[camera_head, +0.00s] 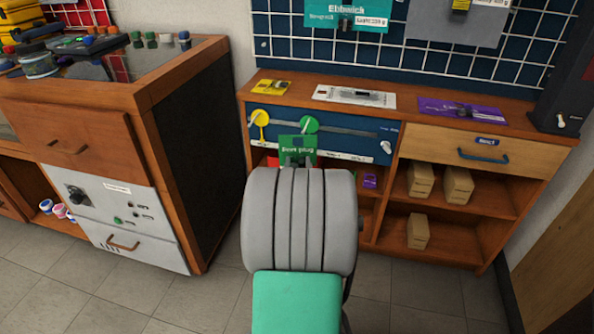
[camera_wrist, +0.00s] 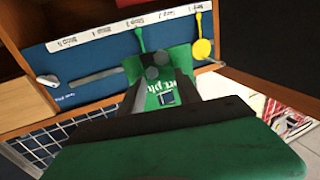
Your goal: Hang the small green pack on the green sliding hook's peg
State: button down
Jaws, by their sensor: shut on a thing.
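The small green pack (camera_head: 298,146) with white lettering is held in front of the blue panel; it also shows in the wrist view (camera_wrist: 181,80). My gripper (camera_wrist: 157,68) is shut on it; in the head view my grey arm hides most of the gripper. The green sliding hook (camera_head: 309,124) has a round green head on the panel's grey rail, just above and slightly right of the pack. In the wrist view the green hook (camera_wrist: 141,38) shows beside the pack's edge. Its peg is hard to make out, and I cannot tell whether the pack touches it.
A yellow hook (camera_head: 260,117) is on the left of the same rail, close to the pack. The blue panel (camera_head: 350,144) has a pale knob (camera_head: 386,146) at its right. The wooden bench top (camera_head: 405,99) juts above it. A dark-sided cabinet (camera_head: 205,140) stands left.

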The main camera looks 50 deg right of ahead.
aim_at(303, 153)
jog(key=shift+w+d+f+b, duration=0.1)
jog(key=shift+w+d+b, duration=0.3)
jog(key=shift+d, duration=0.6)
jog(key=shift+w+d+f+b, duration=0.1)
jog(key=shift+w+d+b, duration=0.25)
jog(key=shift+d, duration=0.6)
jog(key=shift+w+d+f+b, duration=0.1)
jog(key=shift+w+d+b, duration=0.1)
jog(key=shift+w+d, duration=0.6)
jog(key=shift+w+d+f+b, duration=0.1)
jog(key=shift+d+f+b, duration=0.05)
jog(key=shift+d+b, duration=0.35)
jog(key=shift+d+f+b, duration=0.15)
jog(key=shift+d+b, duration=0.3)
jog(key=shift+b, duration=0.05)
jog(key=c, duration=0.7)
grip_release()
jog(key=shift+c, duration=0.2)
